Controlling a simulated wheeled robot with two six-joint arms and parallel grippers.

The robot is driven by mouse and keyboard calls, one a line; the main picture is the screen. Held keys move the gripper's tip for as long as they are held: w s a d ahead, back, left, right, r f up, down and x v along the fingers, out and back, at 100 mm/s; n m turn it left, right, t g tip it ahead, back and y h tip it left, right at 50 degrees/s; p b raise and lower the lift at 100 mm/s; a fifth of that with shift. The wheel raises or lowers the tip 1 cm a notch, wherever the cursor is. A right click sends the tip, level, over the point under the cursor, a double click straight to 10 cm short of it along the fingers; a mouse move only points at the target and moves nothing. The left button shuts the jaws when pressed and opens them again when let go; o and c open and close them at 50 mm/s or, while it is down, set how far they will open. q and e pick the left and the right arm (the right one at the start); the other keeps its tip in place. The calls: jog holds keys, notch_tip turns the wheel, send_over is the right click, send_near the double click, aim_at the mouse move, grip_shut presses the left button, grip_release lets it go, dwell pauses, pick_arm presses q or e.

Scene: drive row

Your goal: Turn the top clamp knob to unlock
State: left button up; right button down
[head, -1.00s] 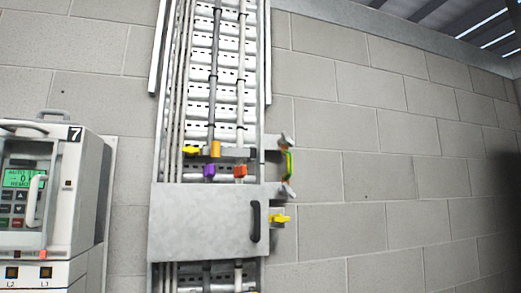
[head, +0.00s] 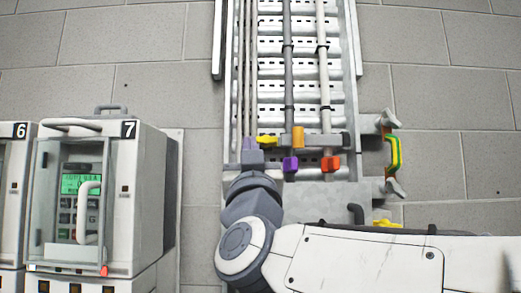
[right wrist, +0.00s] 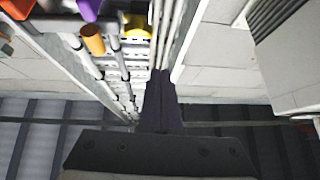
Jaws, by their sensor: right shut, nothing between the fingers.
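A yellow wing knob (head: 267,140) sits at the left end of the grey clamp bar (head: 317,140) across the cable rack; it also shows in the right wrist view (right wrist: 138,25). My right gripper (head: 252,150) is shut and empty, just left of this knob; its closed fingers show in the right wrist view (right wrist: 160,80). I cannot tell whether they touch the knob. Right of the rack, an upper grey wing knob (head: 390,119) and a lower one (head: 395,187) flank a green-yellow strap (head: 394,152). Another yellow knob (head: 385,223) is partly hidden behind my arm. My left gripper is out of view.
An orange block (head: 298,138) is on the bar, with purple (head: 290,164) and red (head: 330,164) blocks below. The grey cover plate (head: 310,200) and its black handle (head: 356,212) are partly behind my right arm. Drive unit 7 (head: 144,190) stands at left.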

notch_tip(320, 180, up, 2)
jog(key=d+m+h, duration=0.1)
jog(key=h, duration=0.1)
notch_tip(320, 180, up, 7)
jog(key=p, duration=0.8)
send_over(266, 141)
jog(key=s+a, duration=0.2)
jog(key=shift+t, duration=0.3)
jog(key=shift+d+f, duration=0.2)
jog(key=shift+f, duration=2.45)
jog(key=shift+a, duration=0.15)
